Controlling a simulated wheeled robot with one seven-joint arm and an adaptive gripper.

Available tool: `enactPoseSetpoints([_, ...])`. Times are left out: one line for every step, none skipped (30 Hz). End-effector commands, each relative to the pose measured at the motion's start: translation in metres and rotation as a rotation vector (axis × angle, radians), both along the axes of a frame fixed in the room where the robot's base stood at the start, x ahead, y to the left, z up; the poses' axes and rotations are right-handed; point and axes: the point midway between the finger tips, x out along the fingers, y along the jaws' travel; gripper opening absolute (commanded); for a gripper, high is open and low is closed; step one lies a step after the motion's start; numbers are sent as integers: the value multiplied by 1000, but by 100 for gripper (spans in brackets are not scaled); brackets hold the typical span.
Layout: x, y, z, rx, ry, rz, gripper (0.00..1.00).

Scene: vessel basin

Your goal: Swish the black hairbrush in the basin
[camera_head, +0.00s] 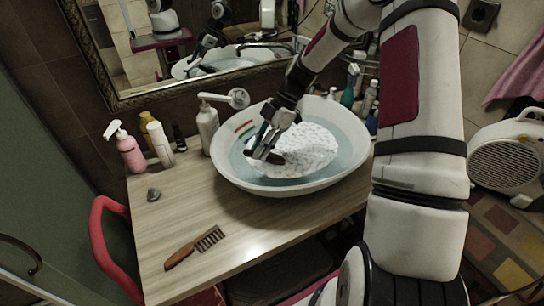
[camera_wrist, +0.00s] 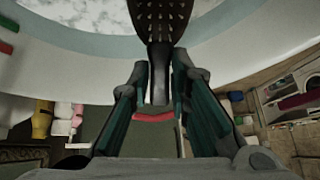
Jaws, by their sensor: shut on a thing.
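The black hairbrush (camera_wrist: 162,20) is in my gripper (camera_wrist: 160,85). In the wrist view its bristled head points up the picture, and its handle lies between the two fingers. The white oval basin (camera_head: 228,172) stands on the wooden counter, holding bluish water (camera_head: 335,155) with a white, foam-like patch (camera_head: 308,148) in it. In the head view my gripper (camera_head: 262,146) is over the left half of the basin, inside its rim. The brush is small and dark there, and I cannot tell how deep it sits.
A brown wooden comb-like brush (camera_head: 196,247) and a small grey object (camera_head: 153,194) lie on the counter (camera_head: 180,215). A pink pump bottle (camera_head: 126,150), a white dispenser (camera_head: 208,128) and other bottles stand left of the basin; more stand behind right. A mirror is behind. The counter's front is mostly clear.

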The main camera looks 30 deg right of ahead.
Motion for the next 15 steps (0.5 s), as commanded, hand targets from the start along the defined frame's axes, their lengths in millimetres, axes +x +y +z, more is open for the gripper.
enactPoseSetpoints([0, -2, 0, 0, 0, 0, 0])
enactPoseSetpoints([0, -3, 0, 0, 0, 0, 0])
enactPoseSetpoints([0, -4, 0, 0, 0, 0, 0])
enactPoseSetpoints([0, -5, 0, 0, 0, 0, 0])
enactPoseSetpoints([0, -6, 0, 0, 0, 0, 0])
enactPoseSetpoints([0, -8, 0, 0, -1, 1, 0])
enactPoseSetpoints([0, -9, 0, 0, -1, 0, 0])
enactPoseSetpoints([0, -9, 0, 0, -1, 0, 0])
enactPoseSetpoints([0, -10, 0, 0, -1, 0, 0])
enactPoseSetpoints([0, -10, 0, 0, -1, 0, 0])
enactPoseSetpoints([0, -10, 0, 0, -1, 0, 0])
enactPoseSetpoints([0, -11, 0, 0, -1, 0, 0])
enactPoseSetpoints([0, -10, 0, 0, -1, 0, 0])
enactPoseSetpoints([0, -10, 0, 0, -1, 0, 0])
enactPoseSetpoints([0, -10, 0, 0, -1, 0, 0])
